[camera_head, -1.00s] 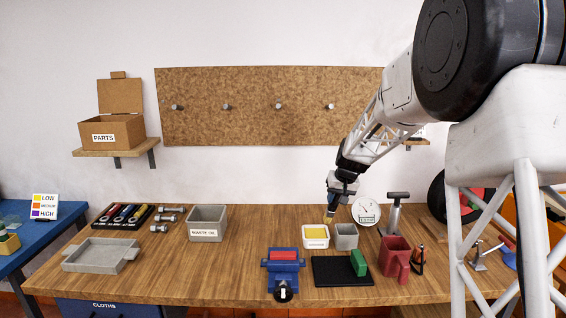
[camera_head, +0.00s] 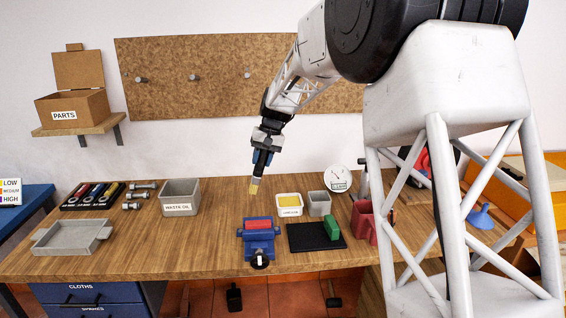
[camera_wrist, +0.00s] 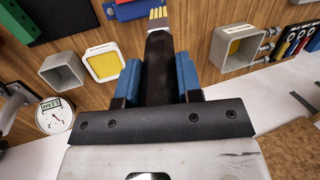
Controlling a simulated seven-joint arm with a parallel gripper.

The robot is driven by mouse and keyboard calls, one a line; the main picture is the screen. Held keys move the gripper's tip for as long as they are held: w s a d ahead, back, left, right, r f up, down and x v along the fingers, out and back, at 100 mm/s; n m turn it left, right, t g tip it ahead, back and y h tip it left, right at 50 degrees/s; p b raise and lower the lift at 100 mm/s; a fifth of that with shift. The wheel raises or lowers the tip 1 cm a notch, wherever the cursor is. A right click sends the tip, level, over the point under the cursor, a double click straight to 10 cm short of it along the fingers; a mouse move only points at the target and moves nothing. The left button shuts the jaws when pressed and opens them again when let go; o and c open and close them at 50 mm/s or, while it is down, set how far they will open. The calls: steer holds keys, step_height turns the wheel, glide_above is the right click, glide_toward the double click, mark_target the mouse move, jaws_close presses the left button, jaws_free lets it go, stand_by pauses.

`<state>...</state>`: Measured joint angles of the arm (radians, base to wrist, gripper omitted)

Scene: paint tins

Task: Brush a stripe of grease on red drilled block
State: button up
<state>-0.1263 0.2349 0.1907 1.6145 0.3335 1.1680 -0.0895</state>
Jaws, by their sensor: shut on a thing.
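The red drilled block (camera_head: 259,224) sits in the blue vise (camera_head: 260,244) near the front of the bench. No stripe can be made out on it, and its holes are too small to see. My gripper (camera_head: 262,160) is shut on a dark-handled brush, whose pale yellowish bristles (camera_head: 254,187) point down. The brush is above the bench, behind the vise and apart from the block. In the wrist view the brush handle (camera_wrist: 158,65) is between the blue fingers, with yellow on the bristles (camera_wrist: 158,14). The white grease tub (camera_head: 289,212) holding yellow grease stands right of the brush.
A grey waste-oil bin (camera_head: 179,209) is left of the brush; a small grey box (camera_head: 320,209) is right of the tub. A black mat (camera_head: 305,240) with a green block (camera_head: 332,227) lies right of the vise. A grey tray (camera_head: 72,247) is far left. Bench between tray and vise is clear.

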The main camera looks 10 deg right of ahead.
mark_target(253, 181)
steer(key=shift+s+a+r+g, duration=0.15)
steer(key=shift+s+a+r, duration=0.05)
steer(key=shift+a, duration=0.35)
steer(key=shift+s+a+r+g, duration=0.2)
steer(key=shift+a+r, duration=0.05)
steer(key=shift+a, duration=0.35)
steer(key=shift+s+a+r+g, duration=0.15)
steer(key=shift+s+a+r, duration=0.05)
steer(key=shift+a, duration=0.35)
steer(key=shift+f, duration=0.2)
steer(key=shift+f, duration=2.25)
steer(key=shift+r, duration=0.15)
steer(key=shift+r, duration=0.3)
